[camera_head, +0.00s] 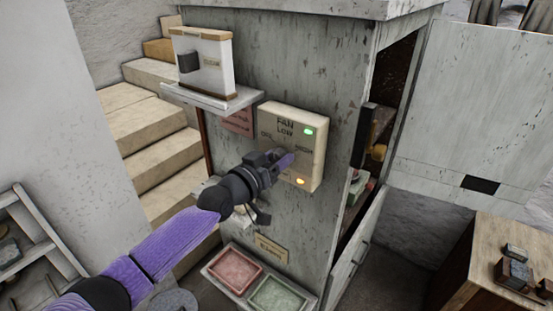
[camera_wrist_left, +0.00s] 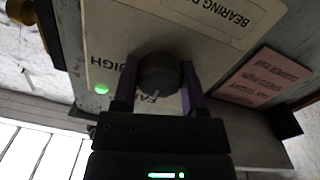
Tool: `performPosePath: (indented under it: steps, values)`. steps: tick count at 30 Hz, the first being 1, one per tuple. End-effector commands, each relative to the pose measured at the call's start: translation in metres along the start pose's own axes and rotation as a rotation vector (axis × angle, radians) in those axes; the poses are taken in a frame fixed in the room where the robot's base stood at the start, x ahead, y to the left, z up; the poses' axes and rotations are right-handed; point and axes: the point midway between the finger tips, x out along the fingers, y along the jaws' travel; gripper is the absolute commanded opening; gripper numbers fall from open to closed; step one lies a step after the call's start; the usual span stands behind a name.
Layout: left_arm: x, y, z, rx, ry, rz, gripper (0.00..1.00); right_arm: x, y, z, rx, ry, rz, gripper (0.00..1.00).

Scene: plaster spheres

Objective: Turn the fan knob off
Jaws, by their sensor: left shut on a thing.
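The fan control box (camera_head: 306,125) is a cream panel on the grey cabinet's side, with FAN and LOW at its top, HIGH at right and a word at left that looks like OFF. A green light (camera_head: 308,131) and an amber light (camera_head: 300,181) glow on it. My left gripper (camera_head: 281,161) reaches the panel's middle and hides the knob there. In the left wrist view the dark round knob (camera_wrist_left: 160,72) sits between the two purple fingers, which are shut on it. A pale mark on the knob faces the FAN lettering, around LOW. My right gripper is not in view.
A shelf (camera_head: 212,97) with a white switch box (camera_head: 202,62) juts out above left. A red tray (camera_head: 235,268) and a green tray (camera_head: 278,295) lie below. The cabinet door (camera_head: 470,110) stands open at right. A wooden crate (camera_head: 495,265) stands at lower right.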

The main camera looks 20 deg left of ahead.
Motion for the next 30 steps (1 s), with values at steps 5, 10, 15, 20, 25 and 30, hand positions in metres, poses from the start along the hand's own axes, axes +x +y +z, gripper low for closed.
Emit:
performPosePath:
  steps: [5,10,15,20,25,30]
  values:
    - [0.0,0.0,0.002,-0.116,0.005,0.0,0.0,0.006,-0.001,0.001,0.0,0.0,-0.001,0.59]
    - [0.0,0.0,0.002,-0.272,0.011,0.002,0.0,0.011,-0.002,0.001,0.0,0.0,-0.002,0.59]
    - [0.0,0.001,0.001,-0.435,0.017,0.003,0.0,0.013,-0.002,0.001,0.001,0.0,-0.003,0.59]
    - [0.0,0.001,0.001,-0.584,0.022,0.004,0.0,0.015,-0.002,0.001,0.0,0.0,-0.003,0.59]
    - [0.0,0.001,0.001,-0.725,0.028,0.005,0.0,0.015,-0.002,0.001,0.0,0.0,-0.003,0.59]
    - [0.0,0.001,0.001,-0.84,0.031,0.005,0.0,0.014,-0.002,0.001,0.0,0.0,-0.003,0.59]
